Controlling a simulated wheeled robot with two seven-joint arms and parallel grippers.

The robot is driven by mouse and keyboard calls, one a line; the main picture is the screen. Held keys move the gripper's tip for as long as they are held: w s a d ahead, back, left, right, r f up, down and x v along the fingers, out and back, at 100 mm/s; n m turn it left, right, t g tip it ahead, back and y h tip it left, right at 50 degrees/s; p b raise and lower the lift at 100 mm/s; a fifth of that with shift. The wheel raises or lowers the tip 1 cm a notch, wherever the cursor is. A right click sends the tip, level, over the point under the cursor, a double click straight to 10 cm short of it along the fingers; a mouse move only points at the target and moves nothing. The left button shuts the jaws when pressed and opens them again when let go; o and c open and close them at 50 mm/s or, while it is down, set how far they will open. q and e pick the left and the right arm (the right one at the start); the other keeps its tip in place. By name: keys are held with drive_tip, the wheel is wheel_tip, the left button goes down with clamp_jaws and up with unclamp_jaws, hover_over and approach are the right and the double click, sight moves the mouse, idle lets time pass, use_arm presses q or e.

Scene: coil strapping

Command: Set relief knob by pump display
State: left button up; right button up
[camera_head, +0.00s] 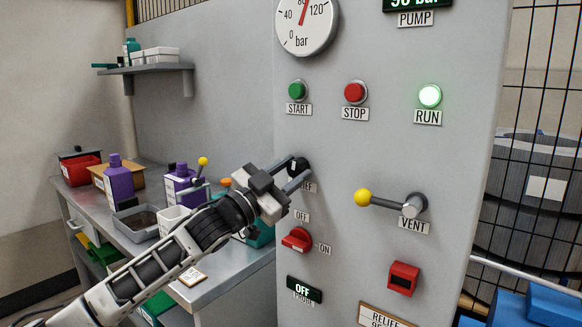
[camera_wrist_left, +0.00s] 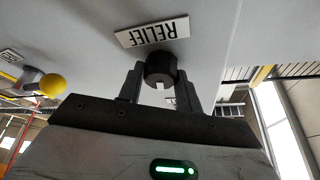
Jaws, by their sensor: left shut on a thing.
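The black relief knob (camera_head: 299,165) sits on the grey panel, partly covered by my left gripper (camera_head: 297,173). The left gripper is shut on the knob, one finger on each side. In the left wrist view the knob (camera_wrist_left: 161,67) stands between the fingers (camera_wrist_left: 160,80), with the RELIEF label (camera_wrist_left: 153,31) beside it, upside down. The pump display (camera_head: 417,4) is cut by the top edge; its green bar figure shows only in part. The round gauge (camera_head: 305,25) has its red needle between 80 and 120. My right gripper is not in view.
The vent lever (camera_head: 380,201) with a yellow ball sticks out right of the knob. A red OFF/ON switch (camera_head: 298,240) is just below my gripper. START (camera_head: 297,90) and STOP (camera_head: 355,92) buttons are above; the RUN lamp (camera_head: 429,96) glows green. A cluttered bench (camera_head: 225,285) stands left.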

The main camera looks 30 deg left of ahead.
use_arm(q)
drive_tip(key=shift+r+m, duration=0.1)
drive_tip(key=shift+m, duration=0.6)
drive_tip(key=shift+g+h+p, duration=0.3)
drive_tip(key=shift+m, duration=0.5)
drive_tip(key=o, duration=1)
